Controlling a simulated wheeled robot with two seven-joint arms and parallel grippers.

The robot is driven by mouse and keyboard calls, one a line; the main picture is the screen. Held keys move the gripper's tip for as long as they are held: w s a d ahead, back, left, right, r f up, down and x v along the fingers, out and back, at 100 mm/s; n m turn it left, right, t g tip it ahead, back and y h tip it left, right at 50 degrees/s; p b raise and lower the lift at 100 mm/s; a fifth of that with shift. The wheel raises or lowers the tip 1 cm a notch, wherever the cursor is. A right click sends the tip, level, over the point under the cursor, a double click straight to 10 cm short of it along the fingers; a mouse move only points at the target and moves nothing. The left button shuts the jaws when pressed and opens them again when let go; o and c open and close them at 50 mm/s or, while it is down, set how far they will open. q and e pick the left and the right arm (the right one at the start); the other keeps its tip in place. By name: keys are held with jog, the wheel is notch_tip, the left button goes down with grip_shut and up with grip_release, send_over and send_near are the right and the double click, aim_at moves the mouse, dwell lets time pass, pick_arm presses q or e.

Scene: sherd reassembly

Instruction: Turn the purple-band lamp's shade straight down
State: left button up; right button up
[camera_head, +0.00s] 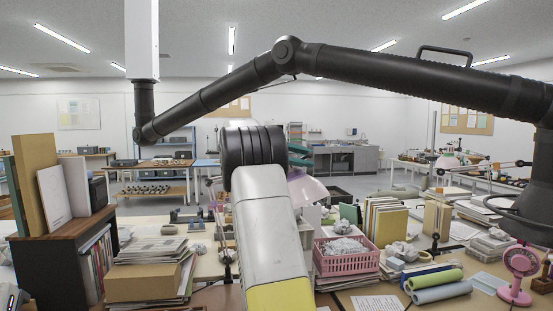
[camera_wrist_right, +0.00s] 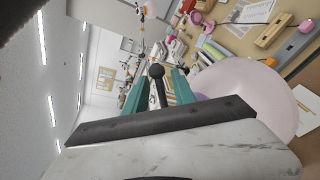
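My right gripper (camera_head: 300,155) shows as teal fingers, partly hidden behind my own dark wrist in the head view. In the right wrist view its two teal fingers (camera_wrist_right: 157,88) stand apart, with a black rod ending in a ball knob (camera_wrist_right: 156,71) between them. Gaps show beside the rod, and I see no firm contact. A pale pink lamp shade (camera_wrist_right: 252,92) is close to the right of the fingers, with a purple part (camera_wrist_right: 201,97) at its edge. The shade (camera_head: 309,190) also shows in the head view, partly hidden by my arm; its exact tilt is unclear. My left gripper is not in view.
A large black jointed arm (camera_head: 400,72) spans the upper head view. A pink basket (camera_head: 346,262) of crumpled paper, upright books (camera_head: 382,220), paper rolls (camera_head: 437,287) and a pink fan (camera_head: 520,262) crowd the table. A dark bookcase (camera_head: 65,250) stands left. Another pale lamp shade (camera_head: 447,163) is right.

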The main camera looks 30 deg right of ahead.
grip_shut()
jog(key=shift+s+d+r, duration=0.1)
dwell(1.2)
